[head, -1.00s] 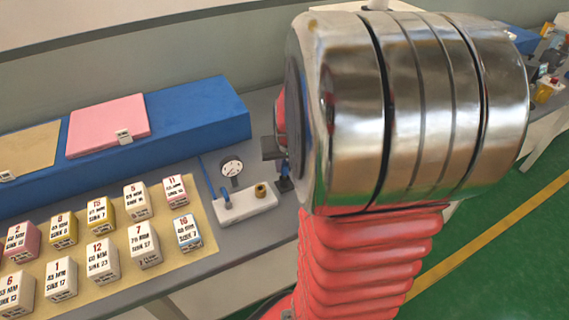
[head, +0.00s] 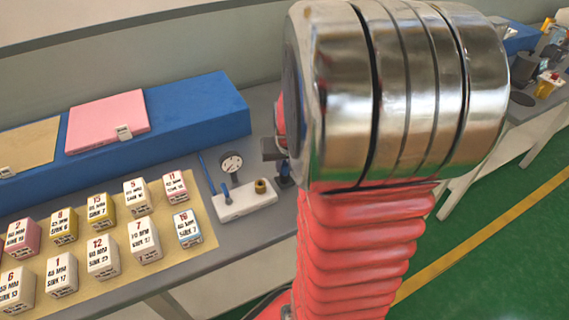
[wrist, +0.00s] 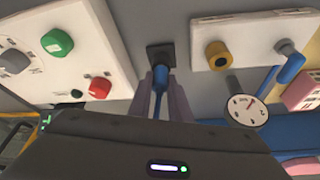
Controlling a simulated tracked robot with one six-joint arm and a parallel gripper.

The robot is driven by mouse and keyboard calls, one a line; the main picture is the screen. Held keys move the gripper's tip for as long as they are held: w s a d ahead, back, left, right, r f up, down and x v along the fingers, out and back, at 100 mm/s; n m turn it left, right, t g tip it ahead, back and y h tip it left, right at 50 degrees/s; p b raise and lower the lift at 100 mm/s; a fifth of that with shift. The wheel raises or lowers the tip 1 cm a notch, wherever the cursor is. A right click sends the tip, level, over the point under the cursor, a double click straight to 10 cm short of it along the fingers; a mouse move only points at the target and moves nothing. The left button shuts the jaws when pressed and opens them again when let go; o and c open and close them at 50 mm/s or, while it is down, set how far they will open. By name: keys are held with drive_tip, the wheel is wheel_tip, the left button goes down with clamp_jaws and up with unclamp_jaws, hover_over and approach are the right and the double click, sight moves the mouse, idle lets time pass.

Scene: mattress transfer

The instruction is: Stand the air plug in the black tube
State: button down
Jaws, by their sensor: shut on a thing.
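In the wrist view my gripper (wrist: 160,88) is shut on the blue air plug (wrist: 158,104), which stands between its two grey fingers. Just beyond the fingertips is a black square piece with a dark opening, seemingly the black tube (wrist: 160,55). The plug's tip points at it or meets it; I cannot tell how far it is inside. In the head view my gripper (head: 272,150) shows only in part, left of my chrome wrist. A blue bit and the black piece (head: 286,182) show just below it, partly hidden by my arm.
A white block (head: 245,201) with a brass fitting (head: 260,186) and a blue fitting stands left of the black piece, with a round gauge (head: 231,163) behind. Several numbered boxes cover a tan mat. In the wrist view a white button panel (wrist: 65,55) lies left.

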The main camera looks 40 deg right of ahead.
drive_tip(key=shift+f, duration=0.15)
drive_tip(key=c, duration=1.6)
unclamp_jaws()
drive_tip(key=shift+o, duration=0.2)
drive_tip(key=v, duration=1.3)
drive_tip(key=shift+r, duration=0.3)
drive_tip(key=shift+s+a, duration=0.1)
drive_tip(key=shift+s, duration=0.1)
drive_tip(key=s+a+r+n+t+y, duration=0.1)
drive_tip(key=s+a+n, duration=0.1)
drive_tip(key=a, duration=1)
drive_tip(key=s+a+r+n+y, duration=0.1)
drive_tip(key=s+a+r+n, duration=0.1)
drive_tip(key=a, duration=1)
drive_tip(key=s+n, duration=0.1)
drive_tip(key=n, duration=0.1)
drive_tip(key=shift+s+a+r+n+t+y, duration=0.2)
drive_tip(key=shift+n+t+y, duration=0.1)
drive_tip(key=shift+n+t, duration=0.1)
